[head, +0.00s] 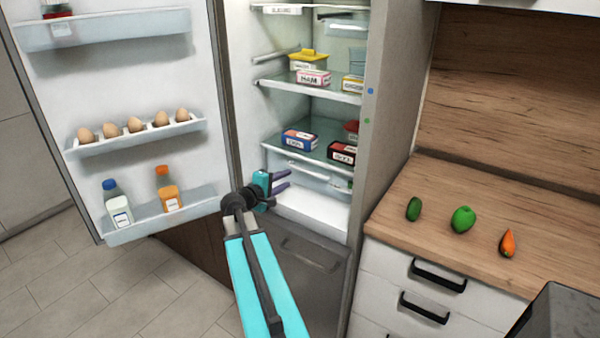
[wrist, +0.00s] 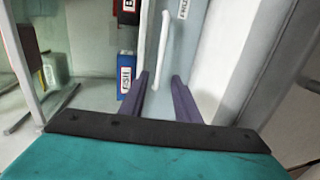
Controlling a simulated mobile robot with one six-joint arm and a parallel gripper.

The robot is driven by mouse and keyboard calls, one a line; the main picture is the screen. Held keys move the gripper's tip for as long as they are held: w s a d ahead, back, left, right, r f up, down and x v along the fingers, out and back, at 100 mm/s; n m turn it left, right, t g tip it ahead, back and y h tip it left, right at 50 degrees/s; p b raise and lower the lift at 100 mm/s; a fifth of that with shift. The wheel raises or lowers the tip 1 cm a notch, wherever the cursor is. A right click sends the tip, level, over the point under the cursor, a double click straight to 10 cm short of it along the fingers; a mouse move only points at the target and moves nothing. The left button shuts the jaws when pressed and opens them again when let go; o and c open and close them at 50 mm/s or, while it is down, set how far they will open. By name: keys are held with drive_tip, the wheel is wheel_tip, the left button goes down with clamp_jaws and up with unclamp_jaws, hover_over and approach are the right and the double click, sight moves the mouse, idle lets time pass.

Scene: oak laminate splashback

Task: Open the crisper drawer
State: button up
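The crisper drawer (head: 318,182) is a clear bin low in the open fridge, under the lowest glass shelf, and looks closed. Its white bar handle (wrist: 164,45) runs upright in the wrist view. My gripper (head: 286,182) is at the fridge opening in front of the drawer, partly covering its left side in the head view. In the wrist view my gripper (wrist: 160,78) has its two purple fingers apart, with nothing held. The handle's lower end shows between the fingertips there; I cannot tell how far it is from them.
The fridge door (head: 125,95) stands open at left, with eggs and bottles on its racks. Boxes, including a blue one (head: 299,140), sit on the lowest shelf (head: 318,148). At right, the counter (head: 400,235) holds two green vegetables and a carrot (head: 507,242).

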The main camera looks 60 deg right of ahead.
sight(303, 170)
drive_tip(key=shift+p+x, duration=1.55)
drive_tip(key=shift+x, duration=4)
